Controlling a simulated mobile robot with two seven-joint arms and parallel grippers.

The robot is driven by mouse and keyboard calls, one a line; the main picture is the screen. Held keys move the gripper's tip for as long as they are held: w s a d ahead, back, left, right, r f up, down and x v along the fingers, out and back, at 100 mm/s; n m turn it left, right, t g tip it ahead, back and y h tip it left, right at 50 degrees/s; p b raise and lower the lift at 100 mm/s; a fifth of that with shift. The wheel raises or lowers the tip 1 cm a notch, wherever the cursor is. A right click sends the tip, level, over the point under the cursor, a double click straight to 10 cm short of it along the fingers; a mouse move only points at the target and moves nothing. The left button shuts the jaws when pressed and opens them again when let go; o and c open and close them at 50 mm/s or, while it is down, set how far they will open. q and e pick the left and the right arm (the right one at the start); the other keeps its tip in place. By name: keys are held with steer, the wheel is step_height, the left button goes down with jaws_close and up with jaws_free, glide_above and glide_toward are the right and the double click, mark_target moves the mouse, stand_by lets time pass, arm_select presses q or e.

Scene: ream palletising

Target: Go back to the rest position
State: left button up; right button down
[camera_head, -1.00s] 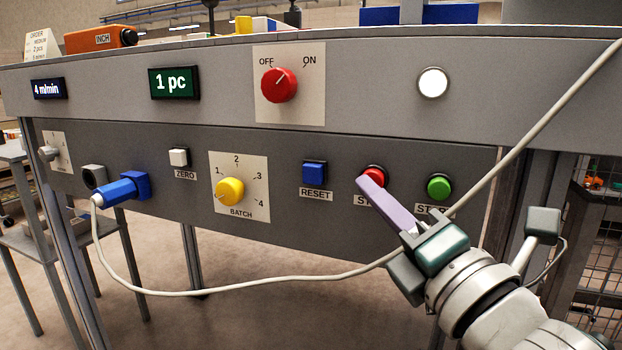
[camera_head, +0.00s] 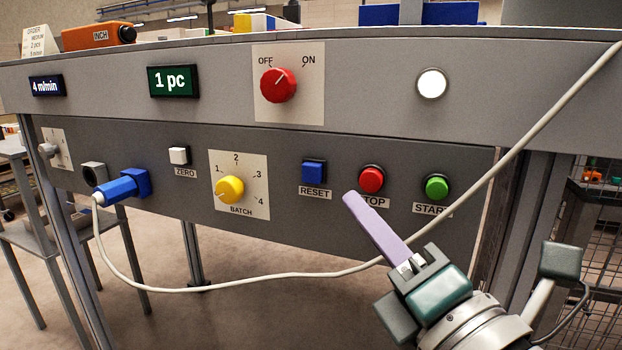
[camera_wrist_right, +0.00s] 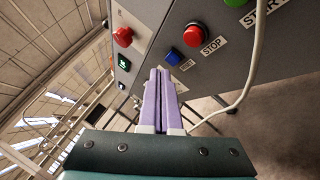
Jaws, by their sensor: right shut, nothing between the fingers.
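My right gripper (camera_head: 350,200) is shut and empty, its purple fingers pressed together. In the right wrist view the closed fingers (camera_wrist_right: 158,75) point toward the blue button (camera_wrist_right: 173,57), with the red STOP button (camera_wrist_right: 196,34) beyond to the right. The red STOP button (camera_head: 371,179) shows fully in the head view, apart from the fingers. My left gripper is not in view.
A grey control panel (camera_head: 120,215) carries a blue RESET button (camera_head: 313,172), a green START button (camera_head: 436,187), a yellow BATCH knob (camera_head: 229,189) and a red OFF/ON knob (camera_head: 278,84). A white cable (camera_head: 270,275) hangs from a blue plug (camera_head: 120,188) and crosses near my gripper.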

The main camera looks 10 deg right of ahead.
steer(key=s+d+r+m+g+h+p, duration=0.4)
steer(key=s+d+r+m+g+p, duration=0.35)
steer(key=m+p, duration=0.85)
steer(key=s+a+r+m+g+p, duration=0.1)
steer(key=s+r+m+g+p, duration=0.35)
steer(key=s+p, duration=0.3)
steer(key=s+a+r+m+g+p, duration=0.1)
steer(key=s+r+m+g+p, duration=0.4)
steer(key=s, duration=0.4)
step_height(320, 180, up, 34)
steer(key=n+p, duration=0.1)
steer(key=p, duration=3.5)
steer(key=shift+w+f+y, duration=0.15)
steer(key=shift+w+y, duration=0.05)
steer(key=shift+y, duration=0.1)
